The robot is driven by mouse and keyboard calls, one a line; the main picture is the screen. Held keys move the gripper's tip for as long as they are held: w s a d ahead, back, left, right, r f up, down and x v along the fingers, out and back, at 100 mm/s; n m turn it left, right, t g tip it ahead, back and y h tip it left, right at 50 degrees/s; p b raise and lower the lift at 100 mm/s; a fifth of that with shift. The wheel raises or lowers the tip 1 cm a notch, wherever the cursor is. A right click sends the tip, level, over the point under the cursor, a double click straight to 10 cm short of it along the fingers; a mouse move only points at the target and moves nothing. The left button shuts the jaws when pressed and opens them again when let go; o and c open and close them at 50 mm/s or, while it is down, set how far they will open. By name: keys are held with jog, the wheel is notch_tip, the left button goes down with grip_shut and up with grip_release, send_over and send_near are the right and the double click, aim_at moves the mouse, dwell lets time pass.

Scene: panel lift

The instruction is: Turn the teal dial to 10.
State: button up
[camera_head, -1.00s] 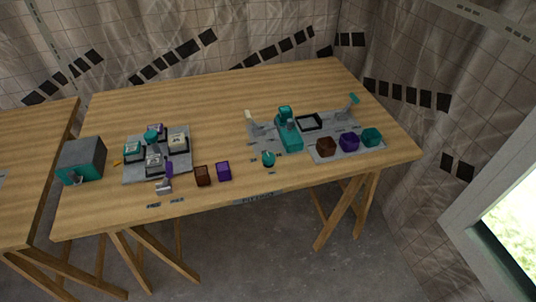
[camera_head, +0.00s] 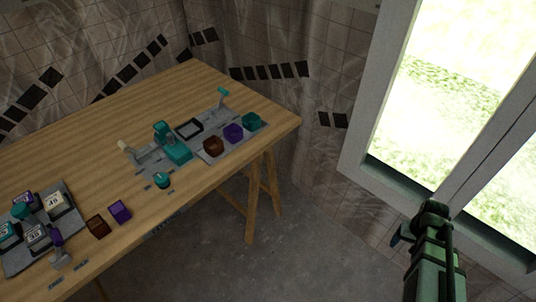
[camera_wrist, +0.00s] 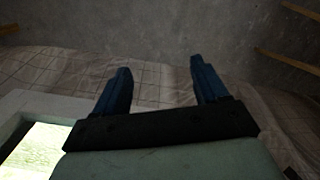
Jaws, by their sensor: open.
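Two round teal parts could be the teal dial, and I cannot tell which. One teal knob (camera_head: 162,180) stands at the front of the right-hand fittings, with small dark labels around it in the head view. Another teal round part (camera_head: 22,210) sits among numbered blocks on the grey left panel (camera_head: 65,225), cut by the picture's left edge. Any pointer or scale is too small to read. My gripper (camera_wrist: 160,78) is open and empty in the wrist view, its two blue fingers apart, facing floor and wall. My arm (camera_head: 435,255) is at the lower right, far from both.
The wooden table (camera_head: 110,130) also holds a teal block (camera_head: 176,149), a black frame (camera_head: 189,129), brown (camera_head: 213,146), purple (camera_head: 233,133) and green (camera_head: 251,121) cups, and loose brown (camera_head: 96,226) and purple (camera_head: 119,211) blocks. A window (camera_head: 380,177) is at right.

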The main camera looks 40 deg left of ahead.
jog(key=a+r+n, duration=0.3)
jog(key=a+r, duration=0.1)
jog(key=a, duration=0.6)
jog(key=a+r+n, duration=0.2)
jog(key=a+r, duration=0.2)
jog(key=a, duration=0.7)
jog(key=s+a+r+n, duration=0.3)
jog(key=s+a+r, duration=0.2)
jog(key=a, duration=0.7)
jog(key=s+a+r+n, duration=0.4)
jog(key=s+a+r, duration=0.1)
jog(key=s+a, duration=0.5)
jog(key=s+a+r+n, duration=0.3)
jog(key=s+a, duration=0.4)
jog(key=a, duration=0.6)
jog(key=shift+s+a+r, duration=0.2)
jog(key=shift+r, duration=0.25)
jog(key=shift+s+a+r, duration=0.2)
jog(key=shift+r, duration=0.25)
jog(key=s+a+r+n, duration=0.3)
jog(key=s+a+r, duration=0.25)
jog(key=s, duration=0.45)
notch_tip(320, 180, up, 4)
jog(key=n, duration=0.3)
send_over(160, 177)
notch_tip(160, 177, down, 13)
jog(key=shift+f, duration=0.2)
